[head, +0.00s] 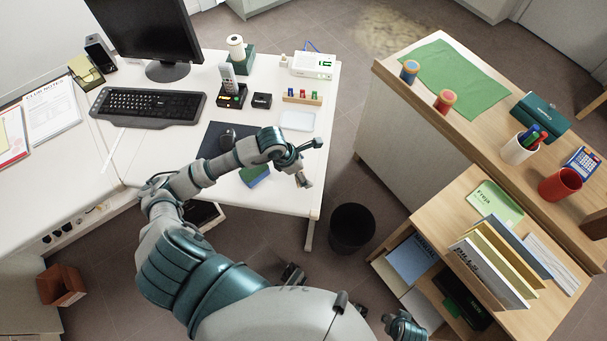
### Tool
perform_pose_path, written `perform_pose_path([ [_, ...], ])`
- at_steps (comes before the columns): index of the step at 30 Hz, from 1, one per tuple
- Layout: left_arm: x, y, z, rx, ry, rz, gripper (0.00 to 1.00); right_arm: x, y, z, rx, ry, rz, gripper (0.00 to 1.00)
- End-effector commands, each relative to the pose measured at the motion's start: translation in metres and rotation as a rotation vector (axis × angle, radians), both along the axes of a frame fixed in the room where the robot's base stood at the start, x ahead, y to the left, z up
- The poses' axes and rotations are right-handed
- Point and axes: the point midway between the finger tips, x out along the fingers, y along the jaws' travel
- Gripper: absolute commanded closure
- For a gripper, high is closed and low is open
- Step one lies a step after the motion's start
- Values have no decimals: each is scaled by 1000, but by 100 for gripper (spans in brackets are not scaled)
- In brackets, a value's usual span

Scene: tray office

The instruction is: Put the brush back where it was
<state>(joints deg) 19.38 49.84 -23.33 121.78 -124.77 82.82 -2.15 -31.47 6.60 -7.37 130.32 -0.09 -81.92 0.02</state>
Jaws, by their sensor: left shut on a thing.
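My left gripper (300,165) is over the front right part of the white desk (325,90), near its right edge. It is shut on a small dark thing (316,144) that sticks out to the right, which looks like the brush. Its shape is mostly hidden by the fingers, and I cannot make out its bristles. My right gripper (405,326) shows only in part at the bottom, low beside the shelf, and its fingers are not clear.
A black bin (352,228) stands on the floor between the desk and wooden counter (432,125).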

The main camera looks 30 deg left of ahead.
Motion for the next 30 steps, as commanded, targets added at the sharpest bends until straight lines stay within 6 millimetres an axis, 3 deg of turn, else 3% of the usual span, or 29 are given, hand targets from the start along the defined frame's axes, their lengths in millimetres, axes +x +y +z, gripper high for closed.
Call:
perform_pose_path([
  [3, -1, 0, -14, 0, 5, 2, 40, -1, 0, -1, 0, 5, 0, 60],
  [7, -1, 0, -33, 0, 4, 1, 40, -3, 0, 16, 2, -6, 0, 60],
  [9, 0, 0, -36, 1, 1, 2, 44, -4, -1, 18, 3, -5, -1, 60],
  [13, 0, -1, -35, 3, 1, 1, 45, -3, -2, 17, 4, -4, 1, 60],
  [14, 0, -1, -35, 4, 2, 1, 2, -3, -2, 17, 4, -4, 1, 60],
  [25, -1, 1, -33, 2, 1, 1, 0, -2, -1, 18, 0, -6, -1, 60],
  [29, -4, 5, -20, 3, -1, 0, 0, 0, 0, 18, 1, -13, 0, 60],
  [30, -6, 7, -13, 4, -3, 1, 0, 0, 0, 9, 2, -5, 0, 60],
])
